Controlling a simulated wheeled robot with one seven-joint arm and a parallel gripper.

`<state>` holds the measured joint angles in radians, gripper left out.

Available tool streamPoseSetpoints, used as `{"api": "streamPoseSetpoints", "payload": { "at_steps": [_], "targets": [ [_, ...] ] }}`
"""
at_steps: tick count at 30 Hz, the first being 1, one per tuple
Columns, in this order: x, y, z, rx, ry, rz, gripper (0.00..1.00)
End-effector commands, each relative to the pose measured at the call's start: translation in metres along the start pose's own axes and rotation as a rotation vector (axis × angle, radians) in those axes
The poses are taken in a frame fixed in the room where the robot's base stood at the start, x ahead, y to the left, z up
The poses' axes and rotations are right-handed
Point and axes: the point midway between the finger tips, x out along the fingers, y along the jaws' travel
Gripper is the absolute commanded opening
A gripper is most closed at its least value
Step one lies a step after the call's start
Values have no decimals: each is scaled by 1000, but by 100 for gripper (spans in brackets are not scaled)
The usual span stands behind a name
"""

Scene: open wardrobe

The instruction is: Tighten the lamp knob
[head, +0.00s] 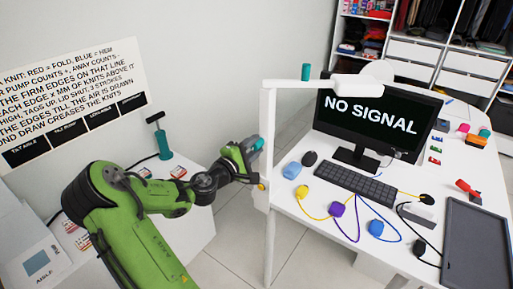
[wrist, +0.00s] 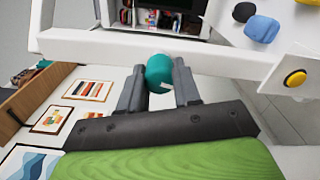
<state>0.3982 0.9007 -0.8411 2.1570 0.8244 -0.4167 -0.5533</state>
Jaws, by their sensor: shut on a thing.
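The white lamp (head: 268,120) stands at the near left corner of the desk, its post upright and its top arm reaching right over the monitor. A teal knob (wrist: 159,72) sits against the white lamp post (wrist: 100,43) in the wrist view. My gripper (wrist: 159,85) is shut on this knob, one grey finger on each side. In the head view my gripper (head: 250,147) reaches the post from the left, and part of the teal knob (head: 258,143) shows at its tip. Another teal knob (head: 306,72) stands on top of the lamp arm. The knob's far side is hidden.
The white desk (head: 300,215) holds a monitor (head: 372,128), a keyboard (head: 355,184), coloured cable pucks and a dark tray (head: 478,235). A yellow button (wrist: 295,78) is near the post. A teal pump (head: 162,140) stands on the left cabinet. Floor shows between.

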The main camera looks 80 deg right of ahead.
Motion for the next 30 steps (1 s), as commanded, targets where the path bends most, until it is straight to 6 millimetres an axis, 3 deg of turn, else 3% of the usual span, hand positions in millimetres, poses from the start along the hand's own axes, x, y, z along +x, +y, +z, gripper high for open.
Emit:
{"api": "streamPoseSetpoints", "payload": {
  "at_steps": [30],
  "targets": [
    [0, -3, -1, 478, 0, -1, 0]
  ]
}}
